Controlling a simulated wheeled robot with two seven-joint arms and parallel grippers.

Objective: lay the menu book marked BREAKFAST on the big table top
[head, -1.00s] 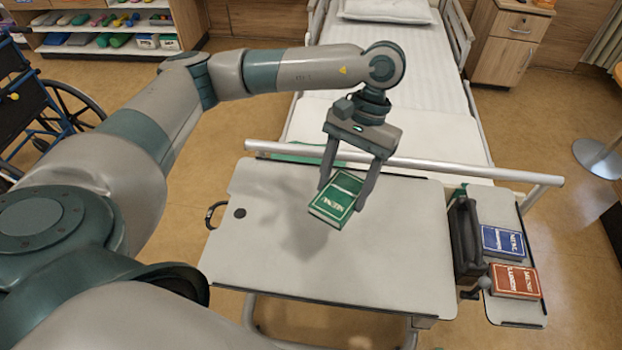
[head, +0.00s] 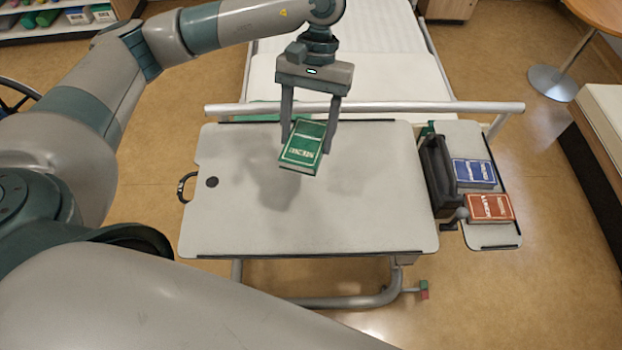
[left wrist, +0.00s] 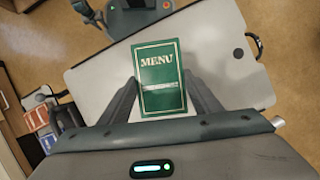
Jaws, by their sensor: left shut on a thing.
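My left gripper (head: 308,135) is shut on a green menu book (head: 302,148), which it holds above the big table top (head: 350,215). The book is a little tilted in the head view, and a shadow lies on the table below it. In the left wrist view the green book (left wrist: 160,75) sits between the two fingers, with MENU on its cover; the smaller line below is too blurred to read. A blue menu book (head: 474,173) and a red menu book (head: 489,208) lie on the small side top (head: 490,238) at the right. My right gripper is not in view.
A dark upright holder (head: 437,175) stands between the big top and the side top. A bed rail (head: 380,107) runs along the far edge of the table. The big top is otherwise clear apart from a dark round spot (head: 211,182) at its left.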

